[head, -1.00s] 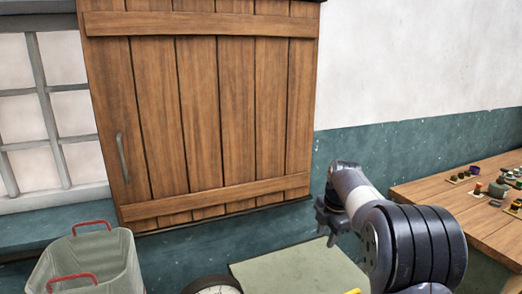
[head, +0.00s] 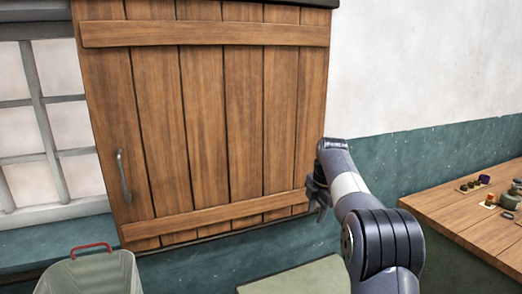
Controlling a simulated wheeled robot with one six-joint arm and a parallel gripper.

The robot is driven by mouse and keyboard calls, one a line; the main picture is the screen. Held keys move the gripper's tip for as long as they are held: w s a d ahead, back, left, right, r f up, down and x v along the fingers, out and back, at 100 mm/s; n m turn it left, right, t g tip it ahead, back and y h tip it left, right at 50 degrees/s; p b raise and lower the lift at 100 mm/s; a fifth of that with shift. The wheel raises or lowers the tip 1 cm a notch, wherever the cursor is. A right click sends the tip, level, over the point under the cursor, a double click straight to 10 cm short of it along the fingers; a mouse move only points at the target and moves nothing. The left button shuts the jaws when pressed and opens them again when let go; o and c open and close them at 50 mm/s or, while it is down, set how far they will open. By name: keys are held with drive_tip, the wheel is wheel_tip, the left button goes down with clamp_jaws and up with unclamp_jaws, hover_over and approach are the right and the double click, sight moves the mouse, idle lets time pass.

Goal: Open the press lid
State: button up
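No press lid can be made out for certain in the head view. My gripper (head: 316,200) is in front of the door's lower right corner, apart from the handle. Its fingers point down and left and are small and partly hidden by my arm; nothing shows held in it, and how far apart they are is unclear.
A translucent bin (head: 88,275) with a red handle stands at lower left. A pale green top (head: 298,278) lies low in the middle. A wooden table (head: 470,225) with several small objects is at right. A barred window (head: 40,120) is at far left.

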drive_tip(key=w, duration=0.1)
drive_tip(key=w+a, duration=0.1)
drive_tip(key=w, duration=0.1)
drive_tip(key=shift+w+a+r, duration=0.25)
drive_tip(key=shift+w+r, duration=0.1)
drive_tip(key=shift+r, duration=0.05)
drive_tip(key=shift+s, duration=0.15)
idle(0.5)
